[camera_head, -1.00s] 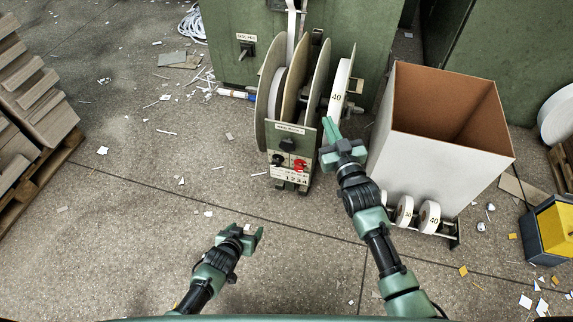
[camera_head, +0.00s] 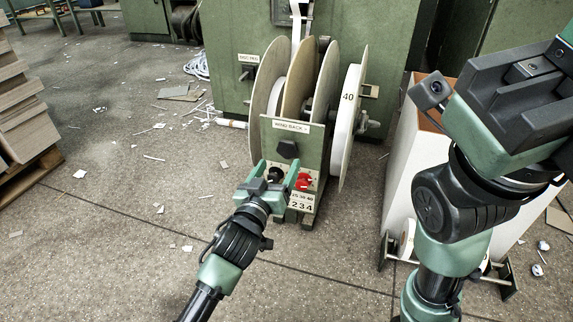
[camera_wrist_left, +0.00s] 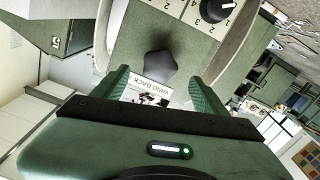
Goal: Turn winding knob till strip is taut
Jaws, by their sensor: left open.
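The dark winding knob (camera_head: 287,148) sits on the green front panel of the reel stand, under the WIND BACK label (camera_head: 291,127). My left gripper (camera_head: 277,175) is open in front of the panel, its tips just below the knob in the head view. In the left wrist view the lobed knob (camera_wrist_left: 160,66) lies between and beyond the two open fingers; contact cannot be told. The pale strip (camera_head: 299,22) runs down from the machine between the discs; its lower run is hidden. My right gripper (camera_head: 515,95) is large and close at right, its fingertips not clearly visible.
A red knob (camera_head: 305,181) and a number plate (camera_head: 302,201) are below the winding knob. A white roll marked 40 (camera_head: 345,120) hangs at the stand's right. A white box (camera_head: 408,165) stands farther right, partly behind my right arm. Scraps litter the floor.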

